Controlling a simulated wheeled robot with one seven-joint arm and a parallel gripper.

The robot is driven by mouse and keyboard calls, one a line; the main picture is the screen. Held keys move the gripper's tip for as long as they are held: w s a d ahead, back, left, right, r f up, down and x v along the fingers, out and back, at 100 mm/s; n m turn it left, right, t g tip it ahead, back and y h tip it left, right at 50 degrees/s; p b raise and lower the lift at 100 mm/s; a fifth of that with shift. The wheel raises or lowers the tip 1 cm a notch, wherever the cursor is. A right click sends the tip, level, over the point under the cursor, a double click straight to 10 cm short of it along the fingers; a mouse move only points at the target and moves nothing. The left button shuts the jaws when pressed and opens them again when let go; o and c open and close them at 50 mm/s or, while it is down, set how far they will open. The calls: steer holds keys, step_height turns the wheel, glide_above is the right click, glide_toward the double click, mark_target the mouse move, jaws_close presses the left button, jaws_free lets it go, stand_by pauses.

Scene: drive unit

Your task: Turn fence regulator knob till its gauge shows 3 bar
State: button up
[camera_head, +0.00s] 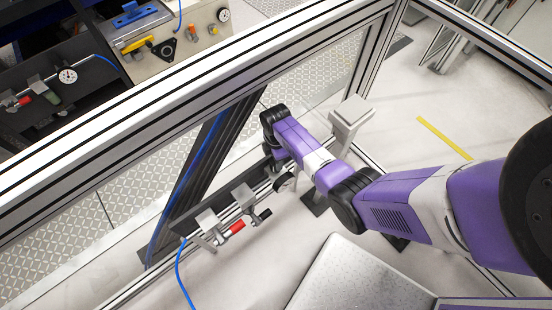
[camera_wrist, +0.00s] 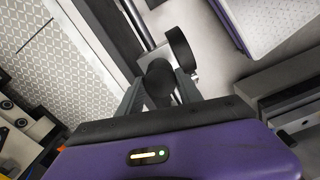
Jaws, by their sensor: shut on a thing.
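In the wrist view my gripper (camera_wrist: 160,78) has its two grey fingers on either side of a black round knob (camera_wrist: 158,88) and is shut on it. A black disc-shaped body (camera_wrist: 180,50), which looks like the gauge, sits just beyond the knob. Its dial face is turned away, so no reading shows. In the head view my gripper (camera_head: 284,181) is at the right part of the fence's dark rail, mostly hidden by my purple arm. The knob and gauge face cannot be made out there.
A red-sleeved fitting (camera_head: 237,227) is on the rail left of my gripper, with a blue hose (camera_head: 181,270) below. A grey post (camera_head: 350,115) stands close right of my wrist. Another gauge (camera_head: 67,76) is beyond the fence.

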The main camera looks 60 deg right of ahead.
steer(key=o, duration=1.4)
steer(key=shift+c, duration=0.2)
steer(key=shift+r, duration=0.15)
step_height(320, 180, up, 8)
steer(key=shift+f, duration=0.2)
